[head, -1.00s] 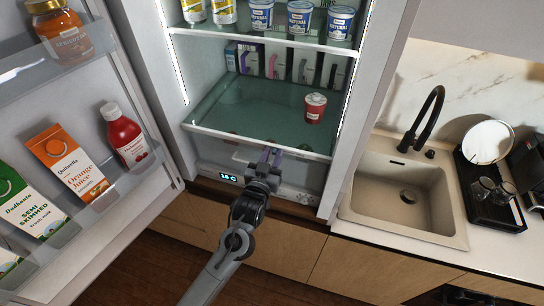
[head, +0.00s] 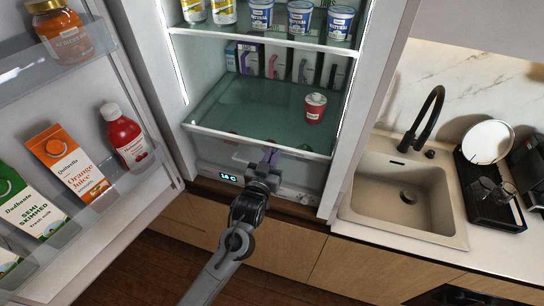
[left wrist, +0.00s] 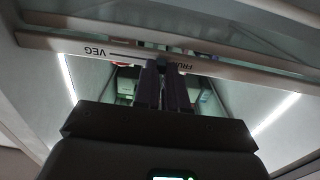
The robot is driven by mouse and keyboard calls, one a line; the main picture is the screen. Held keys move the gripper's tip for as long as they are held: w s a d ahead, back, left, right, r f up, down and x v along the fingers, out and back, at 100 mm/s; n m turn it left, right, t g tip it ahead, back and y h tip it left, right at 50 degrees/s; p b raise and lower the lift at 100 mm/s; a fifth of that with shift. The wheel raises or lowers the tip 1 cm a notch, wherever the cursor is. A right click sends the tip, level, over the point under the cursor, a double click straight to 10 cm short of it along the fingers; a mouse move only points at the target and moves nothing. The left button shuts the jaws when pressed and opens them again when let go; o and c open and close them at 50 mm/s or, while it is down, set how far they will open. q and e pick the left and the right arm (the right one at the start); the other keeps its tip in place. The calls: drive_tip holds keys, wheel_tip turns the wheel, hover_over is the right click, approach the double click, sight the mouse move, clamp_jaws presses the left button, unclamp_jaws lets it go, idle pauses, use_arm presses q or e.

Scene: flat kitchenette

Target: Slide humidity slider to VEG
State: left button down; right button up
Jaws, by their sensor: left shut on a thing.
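The humidity slider strip (left wrist: 115,51) is a pale bar across the left wrist view. Its lettering appears upside down, with VEG at the left and FRUIT, partly hidden, towards the right. A line runs between the words. My left gripper (left wrist: 164,72) is shut at the strip, at the FRUIT end of the line. The slider knob is mostly hidden between its fingertips. In the head view, my left gripper (head: 271,156) reaches to the front of the lowest compartment of the open fridge. My right gripper is in neither view.
The open fridge door (head: 125,70) with bottles and cartons stands at the left. The sink (head: 400,190) is at the right.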

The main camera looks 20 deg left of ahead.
sight(291, 152)
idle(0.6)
use_arm(q)
drive_tip(key=d, duration=0.5)
drive_tip(key=shift+w+f, duration=0.1)
drive_tip(key=shift+a, duration=0.1)
drive_tip(key=c, duration=1.2)
unclamp_jaws()
drive_tip(key=shift+o, duration=0.2)
drive_tip(key=shift+s, duration=0.35)
drive_tip(key=s+b, duration=0.1)
drive_tip(key=s, duration=0.9)
drive_tip(key=shift+d, duration=0.35)
